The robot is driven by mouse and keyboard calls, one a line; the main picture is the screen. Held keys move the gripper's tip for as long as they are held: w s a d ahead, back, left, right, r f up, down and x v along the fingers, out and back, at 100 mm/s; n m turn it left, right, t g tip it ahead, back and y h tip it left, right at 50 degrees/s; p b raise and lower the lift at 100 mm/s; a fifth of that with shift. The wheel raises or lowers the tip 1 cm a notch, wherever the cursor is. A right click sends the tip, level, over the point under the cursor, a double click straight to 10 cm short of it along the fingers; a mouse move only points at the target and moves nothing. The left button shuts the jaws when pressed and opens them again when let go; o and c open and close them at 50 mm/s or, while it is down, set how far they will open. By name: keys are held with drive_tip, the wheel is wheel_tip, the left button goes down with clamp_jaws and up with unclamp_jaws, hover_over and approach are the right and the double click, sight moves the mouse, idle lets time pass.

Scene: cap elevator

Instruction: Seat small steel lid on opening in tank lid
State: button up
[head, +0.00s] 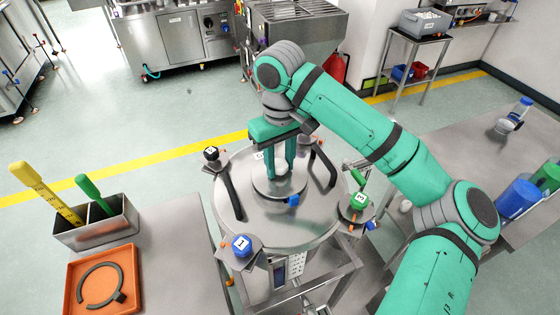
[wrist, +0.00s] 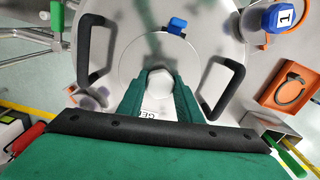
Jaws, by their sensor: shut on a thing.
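The small steel lid (head: 268,189) is a round disc at the middle of the large steel tank lid (head: 250,218). My gripper (head: 283,174) points down over it, with its green fingers shut on the small lid's pale knob. In the wrist view, the fingertips (wrist: 160,84) close around this knob, and the small lid (wrist: 135,62) spreads out beyond them. A blue tab (head: 293,201) shows at the small lid's edge. The small lid covers the opening, which I cannot see. I cannot tell whether it lies flush or is slightly raised.
Black handles (head: 231,192) (head: 324,164) rise on both sides of the tank lid. Numbered clamps, blue 1 (head: 242,246) and green 3 (head: 359,202), stand at its rim. An orange tray (head: 103,283) with a dark ring and a steel holder (head: 95,226) sit on the left table.

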drive_tip(key=shift+f, duration=0.25)
idle(0.5)
drive_tip(key=o, duration=1.4)
drive_tip(key=shift+c, duration=0.2)
drive_tip(key=shift+r, duration=3.5)
drive_tip(key=shift+s, duration=0.1)
